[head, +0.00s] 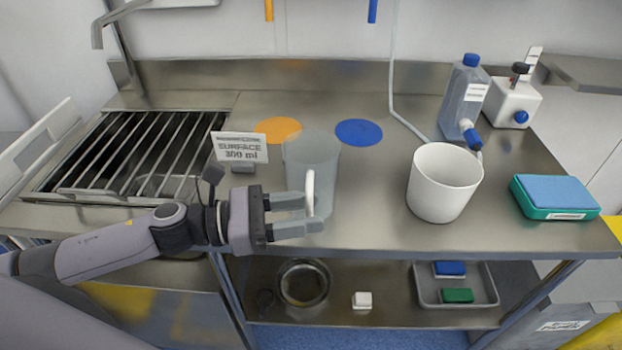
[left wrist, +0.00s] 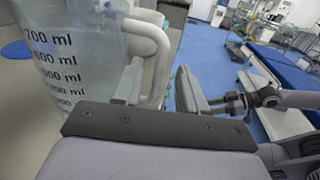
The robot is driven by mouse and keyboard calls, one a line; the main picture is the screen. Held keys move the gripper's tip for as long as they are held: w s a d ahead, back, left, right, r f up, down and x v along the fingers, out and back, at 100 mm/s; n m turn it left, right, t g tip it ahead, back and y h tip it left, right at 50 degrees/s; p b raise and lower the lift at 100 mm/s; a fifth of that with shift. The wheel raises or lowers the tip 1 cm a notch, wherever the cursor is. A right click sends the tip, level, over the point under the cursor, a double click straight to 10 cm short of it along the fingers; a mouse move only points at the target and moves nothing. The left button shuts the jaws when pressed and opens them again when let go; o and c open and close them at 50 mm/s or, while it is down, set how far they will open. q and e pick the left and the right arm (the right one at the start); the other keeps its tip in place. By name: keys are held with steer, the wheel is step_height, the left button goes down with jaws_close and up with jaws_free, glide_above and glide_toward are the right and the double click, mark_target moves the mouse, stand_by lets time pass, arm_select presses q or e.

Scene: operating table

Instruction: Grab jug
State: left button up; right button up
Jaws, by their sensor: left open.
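The jug (head: 312,160) is a clear, upright vessel standing near the front edge of the steel counter. Its white handle (head: 310,192) faces me. In the left wrist view the jug (left wrist: 70,60) fills the left side, with black ml markings on its wall. My left gripper (head: 305,214) is open at the handle, with its fingers pointing right. In the left wrist view the handle (left wrist: 157,55) stands between the two fingers, and I cannot tell whether either finger touches it. My right gripper is not in view.
A white bucket (head: 444,183) stands to the right. A blue-capped bottle (head: 464,98) and a green-blue sponge box (head: 554,197) are farther right. A sign (head: 239,148) reading "SURFACE 300 ml" stands left of the jug. A grated sink (head: 130,150) lies left. Orange and blue discs (head: 358,132) lie behind.

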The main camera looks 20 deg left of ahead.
arm_select(q)
steer(key=shift+w+d+r+p, duration=0.15)
steer(key=shift+w+d, duration=0.15)
steer(key=shift+d, duration=0.15)
steer(key=shift+w+d+r+p, duration=0.15)
steer(key=shift+w+d, duration=0.1)
steer(key=shift+d, duration=0.2)
steer(key=shift+w+d+f, duration=0.2)
steer(key=shift+w+d, duration=0.05)
steer(key=shift+d, duration=0.25)
steer(key=shift+c, duration=0.3)
jaws_close()
steer(key=shift+r, duration=0.1)
